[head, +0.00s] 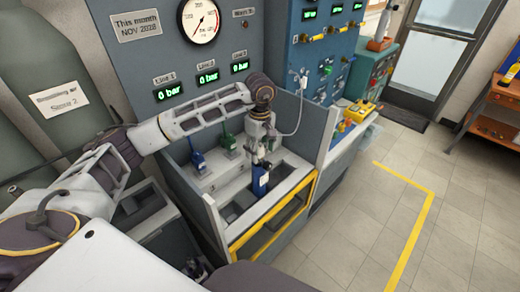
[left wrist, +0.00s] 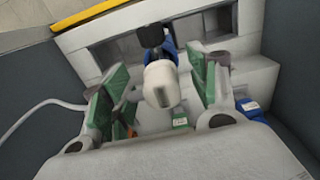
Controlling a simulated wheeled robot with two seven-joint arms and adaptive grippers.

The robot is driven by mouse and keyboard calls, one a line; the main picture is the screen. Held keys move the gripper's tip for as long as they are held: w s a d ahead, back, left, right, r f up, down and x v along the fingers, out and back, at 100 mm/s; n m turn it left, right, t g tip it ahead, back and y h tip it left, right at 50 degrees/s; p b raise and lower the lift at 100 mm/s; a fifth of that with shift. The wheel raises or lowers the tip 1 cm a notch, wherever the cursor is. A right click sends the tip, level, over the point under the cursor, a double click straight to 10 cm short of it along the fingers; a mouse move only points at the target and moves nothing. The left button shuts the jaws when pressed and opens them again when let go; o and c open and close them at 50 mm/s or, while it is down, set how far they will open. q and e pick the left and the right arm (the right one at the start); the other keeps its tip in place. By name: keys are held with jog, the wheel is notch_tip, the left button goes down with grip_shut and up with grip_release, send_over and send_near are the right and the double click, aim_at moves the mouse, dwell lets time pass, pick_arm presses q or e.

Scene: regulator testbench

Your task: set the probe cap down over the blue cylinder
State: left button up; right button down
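The blue cylinder (head: 260,183) stands upright in the bench well below my left gripper (head: 261,152). In the left wrist view part of its blue body (left wrist: 168,46) shows behind a pale rounded piece, which looks like the probe cap (left wrist: 161,84). The cap sits between the green-padded fingers of my left gripper (left wrist: 160,75). Gaps show between the pads and the cap, so the fingers look open around it. The cap appears in line with the cylinder, but I cannot tell whether it touches it. My right gripper is not in view.
A thin white cable (head: 299,112) hangs from the blue panel towards my left gripper. A blue fitting (head: 197,160) and a green fitting (head: 228,143) stand behind on the bench. Grey side walls and a yellow front edge (head: 272,217) bound the well. Open floor lies right.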

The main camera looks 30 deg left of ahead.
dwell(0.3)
pick_arm(q)
notch_tip(320, 180, up, 12)
dwell(0.8)
jog(key=shift+r, duration=0.1)
dwell(0.8)
notch_tip(320, 180, up, 9)
jog(key=p, duration=0.9)
jog(key=shift+r+p, duration=0.45)
jog(key=shift+p, duration=0.1)
jog(key=shift+f, duration=0.1)
